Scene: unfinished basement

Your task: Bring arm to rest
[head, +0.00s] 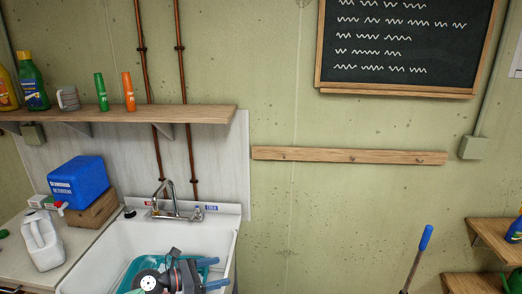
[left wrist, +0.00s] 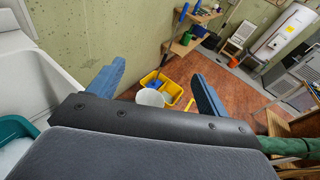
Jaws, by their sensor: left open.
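My left gripper (head: 218,273) shows at the bottom of the head view, over the right part of the white sink (head: 110,265). Its two blue fingers are apart, point to the right and have nothing between them. A teal basin (head: 206,262) sits in the sink, partly hidden by my left arm. My right gripper is in neither view.
A faucet (head: 170,198) rises at the sink's back. A wooden shelf (head: 200,113) holds bottles and a mug. A yellow mop bucket (left wrist: 150,82) stands on the floor. A blue-tipped pole (head: 425,237) stands right.

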